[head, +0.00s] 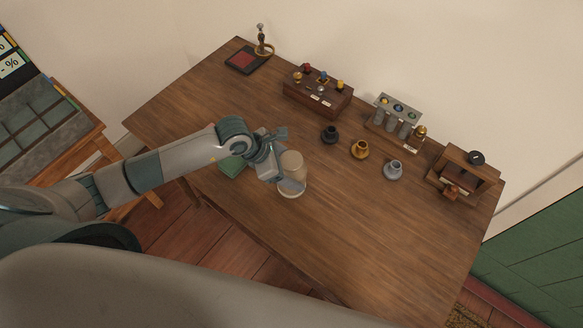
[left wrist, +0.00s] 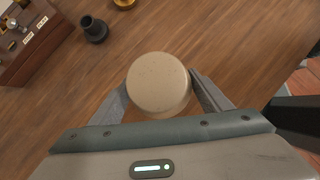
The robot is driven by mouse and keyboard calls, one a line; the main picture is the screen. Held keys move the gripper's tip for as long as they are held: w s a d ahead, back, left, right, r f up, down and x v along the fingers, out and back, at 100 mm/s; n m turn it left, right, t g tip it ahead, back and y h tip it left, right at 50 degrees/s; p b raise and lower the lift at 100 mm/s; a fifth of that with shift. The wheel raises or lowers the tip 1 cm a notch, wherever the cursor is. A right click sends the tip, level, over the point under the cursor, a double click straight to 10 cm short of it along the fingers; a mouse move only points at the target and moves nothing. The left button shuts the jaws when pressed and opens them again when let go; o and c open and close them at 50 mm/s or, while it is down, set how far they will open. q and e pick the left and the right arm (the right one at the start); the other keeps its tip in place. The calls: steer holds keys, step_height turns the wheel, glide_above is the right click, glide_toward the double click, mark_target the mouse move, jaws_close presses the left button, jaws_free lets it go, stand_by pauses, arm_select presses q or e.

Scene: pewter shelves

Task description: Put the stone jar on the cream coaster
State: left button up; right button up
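The stone jar (head: 292,162) is a beige cylinder with a flat round top, upright near the table's front edge. My left gripper (head: 285,179) is around it, with a finger on each side. In the left wrist view the jar (left wrist: 159,83) sits between the two fingers (left wrist: 160,94), which appear to press its sides. A pale cream rim, which looks like the cream coaster (head: 292,193), shows just below the jar and finger. Most of it is hidden, and I cannot tell whether the jar touches it. My right gripper is not in view.
The table's front right is clear.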

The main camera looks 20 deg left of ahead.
arm_select(q)
steer(key=shift+o, duration=1.1)
steer(key=shift+r, duration=0.1)
steer(key=b+v, duration=0.3)
steer(key=v, duration=0.9)
